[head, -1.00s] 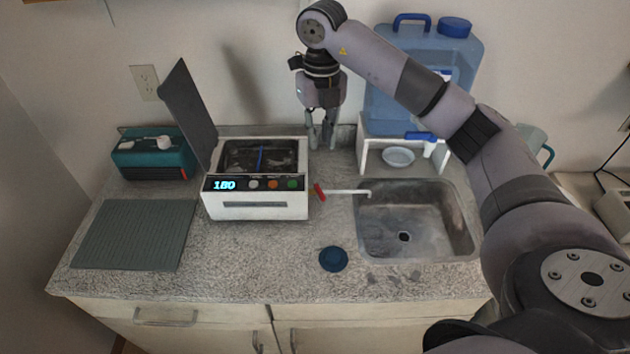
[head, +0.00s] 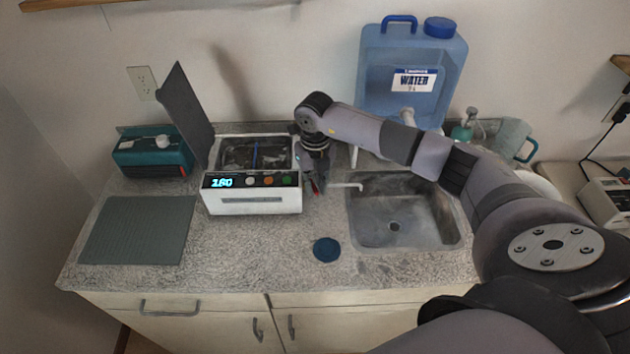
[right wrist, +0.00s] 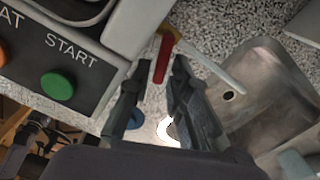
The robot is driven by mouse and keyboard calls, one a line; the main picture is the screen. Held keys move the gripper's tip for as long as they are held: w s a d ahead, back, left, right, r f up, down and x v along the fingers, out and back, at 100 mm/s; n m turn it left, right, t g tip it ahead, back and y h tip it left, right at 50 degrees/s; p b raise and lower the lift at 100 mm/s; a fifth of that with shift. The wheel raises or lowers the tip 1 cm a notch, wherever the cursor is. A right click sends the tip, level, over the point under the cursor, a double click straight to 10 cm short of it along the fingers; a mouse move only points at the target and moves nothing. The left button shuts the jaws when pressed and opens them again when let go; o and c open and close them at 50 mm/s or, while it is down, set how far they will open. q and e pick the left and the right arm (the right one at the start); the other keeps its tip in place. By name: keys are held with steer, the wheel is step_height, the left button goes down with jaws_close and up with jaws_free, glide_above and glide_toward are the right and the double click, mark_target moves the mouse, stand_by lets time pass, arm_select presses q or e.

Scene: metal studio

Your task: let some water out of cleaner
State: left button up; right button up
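The cleaner (head: 252,200) is a white box with its dark lid (head: 183,112) raised, a lit display and several round buttons. My left gripper is not in view.
The metal sink (head: 375,228) lies right of the cleaner. A dark blue round lid (head: 326,249) lies on the counter in front. A water jug (head: 380,75) stands behind the sink. A grey mat (head: 138,230) and a teal box (head: 152,155) are left.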

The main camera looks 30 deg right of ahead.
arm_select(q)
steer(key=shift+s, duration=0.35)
arm_select(e)
steer(key=shift+c, duration=0.3)
jaws_close()
steer(key=shift+d+f+b, duration=0.1)
steer(key=shift+f+b, duration=0.05)
steer(key=shift+b, duration=0.25)
steer(key=n+b, duration=0.1)
steer(key=d+n+b, duration=0.1)
steer(key=n+b, duration=0.1)
steer(key=shift+f, duration=0.1)
steer(key=shift+r+n+b, duration=0.25)
steer(key=shift+n+b, duration=0.2)
steer(key=shift+n, duration=0.15)
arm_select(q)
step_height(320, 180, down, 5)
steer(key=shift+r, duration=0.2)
